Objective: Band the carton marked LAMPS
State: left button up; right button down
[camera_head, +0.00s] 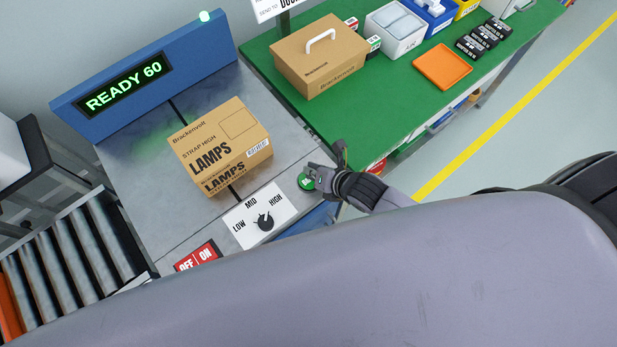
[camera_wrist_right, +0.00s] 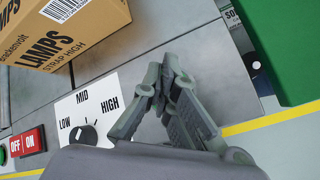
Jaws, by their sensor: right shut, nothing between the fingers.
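The LAMPS carton (camera_head: 222,143), brown cardboard printed STRAP HIGH, sits on the grey top of the banding machine (camera_head: 285,150), across its dark slot. No band shows on its visible faces. It also shows in the right wrist view (camera_wrist_right: 75,30). The display (camera_head: 124,84) reads READY 60. The LOW/MID/HIGH knob (camera_head: 265,222) seems to point near MID; its mark is small. My right gripper (camera_head: 318,175) is shut and empty, at the green button (camera_head: 306,182); contact is unclear. Its fingers (camera_wrist_right: 167,80) hide the button in the wrist view. My left gripper is out of view.
A red OFF/ON switch (camera_head: 198,254) is on the machine's front edge. A green table (camera_head: 385,110) at the right holds a handled Brackenvolt carton (camera_head: 318,62), an orange tray (camera_head: 442,67) and bins. A roller conveyor (camera_head: 75,262) lies at the left. My arm covers the foreground.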

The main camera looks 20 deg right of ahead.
jog(key=shift+f, duration=0.1)
dwell(0.7)
jog(key=shift+f, duration=0.35)
jog(key=shift+f+b, duration=0.35)
jog(key=shift+f, duration=0.15)
dwell(0.6)
dwell(0.3)
jog(key=shift+r+p, duration=0.95)
jog(key=shift+p, duration=0.15)
notch_tip(320, 180, up, 5)
jog(key=p, duration=0.5)
jog(key=shift+r, duration=0.1)
